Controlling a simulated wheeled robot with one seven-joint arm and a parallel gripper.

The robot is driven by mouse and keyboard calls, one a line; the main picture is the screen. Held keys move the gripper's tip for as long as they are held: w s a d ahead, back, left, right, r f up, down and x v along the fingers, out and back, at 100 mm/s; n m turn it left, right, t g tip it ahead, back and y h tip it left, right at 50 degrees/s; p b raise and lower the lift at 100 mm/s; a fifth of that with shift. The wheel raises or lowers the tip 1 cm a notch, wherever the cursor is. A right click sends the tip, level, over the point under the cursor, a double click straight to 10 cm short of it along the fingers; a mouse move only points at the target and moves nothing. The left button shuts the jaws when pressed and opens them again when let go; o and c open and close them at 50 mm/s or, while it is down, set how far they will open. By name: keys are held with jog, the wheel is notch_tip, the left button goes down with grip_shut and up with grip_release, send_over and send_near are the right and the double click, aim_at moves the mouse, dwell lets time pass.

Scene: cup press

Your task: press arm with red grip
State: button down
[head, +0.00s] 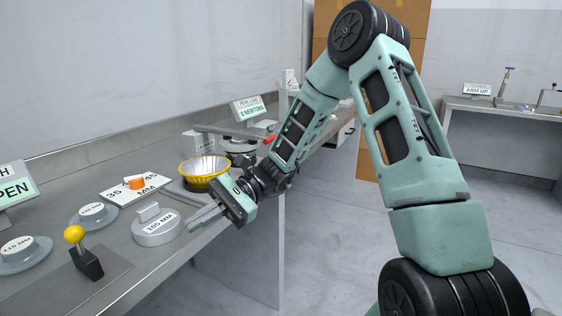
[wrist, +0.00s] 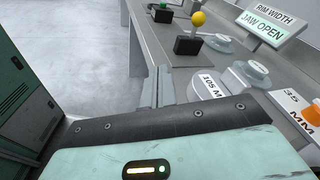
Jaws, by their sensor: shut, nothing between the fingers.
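The press arm (head: 228,132) is a grey bar at the back of the bench in the head view. Its red grip (head: 269,139) shows at its right end, partly hidden by my arm. My gripper (head: 190,221) is shut and empty over the bench's front edge, well in front of the press and apart from it. In the wrist view my gripper (wrist: 161,72) points along the bench edge, and neither press arm nor red grip shows there. A yellow bowl (head: 205,180) stands between my gripper and the press.
A 105 MM disc (head: 157,232) lies just left of my gripper. A yellow-knobbed lever (head: 86,262) stands further left. A sign (head: 250,109) reading 0 NEWTONS stands behind the press. The floor right of the bench (head: 325,270) is clear.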

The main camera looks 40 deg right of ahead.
jog(key=w+d+f+m+t+y+b, duration=0.1)
jog(key=w+d+f+m+t+b, duration=0.1)
jog(key=w+d+m+t, duration=0.45)
jog(key=w+d+f+m+t+y+b, duration=0.15)
jog(key=d+t, duration=0.25)
jog(key=d, duration=0.5)
jog(key=d+f+m+t+h+b, duration=0.1)
jog(key=d+m+t+h, duration=0.4)
jog(key=d, duration=0.6)
jog(key=s+d+f+m+t+h+b, duration=0.1)
jog(key=d+f+m+t+h, duration=0.2)
jog(key=d+m+t+h, duration=0.2)
jog(key=d+m+t, duration=0.1)
jog(key=d+t, duration=0.2)
jog(key=d, duration=0.4)
jog(key=shift+d+f+b, duration=0.25)
jog(key=shift+f+b, duration=0.05)
jog(key=shift+b, duration=0.1)
jog(key=shift+h, duration=0.25)
jog(key=s+r+x, duration=0.1)
jog(key=r+x, duration=0.1)
jog(key=x, duration=1)
jog(key=shift+r+b, duration=0.3)
jog(key=shift+r, duration=0.1)
jog(key=shift+d+r, duration=0.1)
jog(key=shift+r, duration=0.05)
